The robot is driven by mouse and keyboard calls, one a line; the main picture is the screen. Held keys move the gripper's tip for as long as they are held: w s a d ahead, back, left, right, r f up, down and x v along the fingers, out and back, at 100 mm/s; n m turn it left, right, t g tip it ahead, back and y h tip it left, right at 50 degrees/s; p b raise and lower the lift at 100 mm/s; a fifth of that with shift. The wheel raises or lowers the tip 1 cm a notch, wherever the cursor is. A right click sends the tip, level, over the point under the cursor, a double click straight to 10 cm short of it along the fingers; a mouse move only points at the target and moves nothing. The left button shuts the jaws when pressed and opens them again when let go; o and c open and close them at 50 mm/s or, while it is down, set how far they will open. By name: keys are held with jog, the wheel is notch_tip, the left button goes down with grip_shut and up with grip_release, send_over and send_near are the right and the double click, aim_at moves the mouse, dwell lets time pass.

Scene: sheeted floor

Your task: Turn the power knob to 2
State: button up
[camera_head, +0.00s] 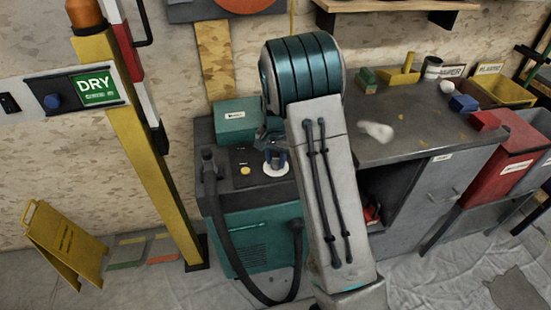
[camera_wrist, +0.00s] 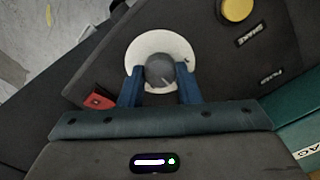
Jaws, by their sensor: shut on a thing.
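The power knob (camera_wrist: 160,70) is a round grey knob with a pale pointer line, in the middle of a white dial disc (camera_wrist: 147,44). The line points toward the lower right in the wrist view; I cannot read any numbers on the disc. My gripper (camera_wrist: 160,88) has its two blue fingers shut on the knob, one on each side. In the head view the white dial (camera_head: 276,171) lies on the dark top of a teal machine (camera_head: 262,240), with my gripper (camera_head: 275,157) coming down over it. The knob is mostly hidden there.
A yellow button (camera_wrist: 237,9) sits beside the dial. A small red part (camera_wrist: 98,98) is close to the left finger. A teal box (camera_head: 237,121) stands behind on the machine, and a black hose (camera_head: 222,238) hangs at its front. A grey workbench (camera_head: 410,115) stands to the right.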

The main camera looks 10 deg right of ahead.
aim_at(276, 161)
jog(key=o, duration=1)
jog(key=shift+r, duration=0.1)
jog(key=shift+r, duration=6.85)
jog(key=s+r+n+t+p, duration=0.1)
jog(key=s+r+n, duration=0.1)
jog(key=s, duration=0.7)
jog(key=s+r+n+t+p, duration=0.1)
jog(key=s+r+n, duration=0.2)
jog(key=s, duration=0.6)
jog(key=s+r+n+p, duration=0.2)
jog(key=s, duration=0.7)
jog(key=shift+s+a+r+t, duration=0.1)
jog(key=shift+s+r+t, duration=0.25)
jog(key=shift+s+t, duration=0.05)
